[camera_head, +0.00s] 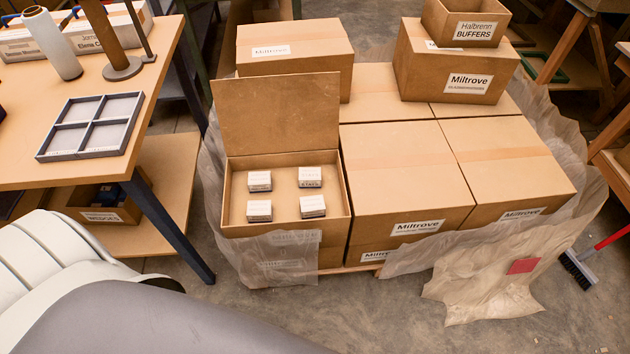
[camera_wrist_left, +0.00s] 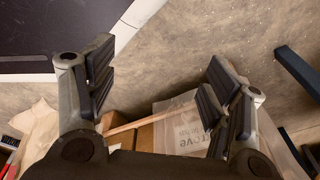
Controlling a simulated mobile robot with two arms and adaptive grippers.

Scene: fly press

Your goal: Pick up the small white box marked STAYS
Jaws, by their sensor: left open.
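Several small white boxes stand apart from each other inside an open brown carton (camera_head: 338,205) in the head view. The far right one (camera_head: 310,177) has dark lettering on its front that seems to read STAYS. The lettering on the near right box (camera_head: 312,206), the far left box (camera_head: 259,181) and the near left box (camera_head: 259,211) is too small to read surely. My left gripper (camera_wrist_left: 158,88) is open and empty in the left wrist view, above floor and wrapped cartons. It is outside the head view, and my right gripper shows in neither view.
The carton's raised flap (camera_head: 277,113) stands behind the boxes. Closed Miltrove cartons (camera_head: 405,180) adjoin it on the right, with loose plastic wrap (camera_head: 490,285) around them. A wooden table (camera_head: 150,75) with a grey divided tray (camera_head: 92,126) stands left. A broom (camera_head: 578,270) lies right.

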